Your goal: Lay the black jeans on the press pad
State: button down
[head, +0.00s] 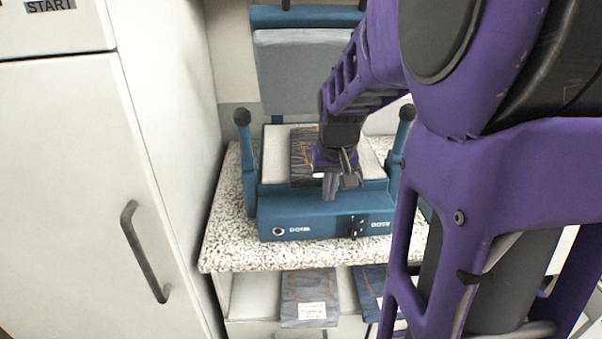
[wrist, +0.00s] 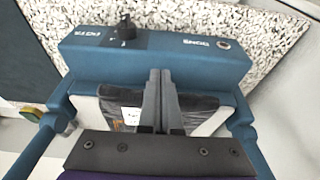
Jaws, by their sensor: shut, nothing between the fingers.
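The black jeans (head: 302,147), a dark folded bundle with orange stitching and a white label, lie on the white press pad (head: 273,155) of the blue press. In the wrist view the jeans (wrist: 122,98) show on both sides of my fingers, with the pad (wrist: 86,107) beyond their edges. My gripper (head: 342,188) is shut and empty, at the front edge of the jeans and over the press's front. Its fingers also show in the wrist view (wrist: 160,76). My gripper and arm hide part of the jeans; I cannot tell whether the fingertips touch anything.
The press's raised upper plate (head: 300,70) stands behind the pad, with an upright handle (head: 246,160) on the left and another (head: 402,135) on the right. Below the speckled counter (head: 228,225), folded grey jeans (head: 306,288) and blue ones (head: 370,282) lie on a shelf. A white cabinet (head: 70,180) stands left.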

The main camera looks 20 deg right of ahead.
dwell(0.3)
jog(key=w, duration=0.1)
jog(key=w+d, duration=0.1)
jog(key=w, duration=0.1)
jog(key=shift+w+p, duration=0.1)
jog(key=shift+p, duration=0.25)
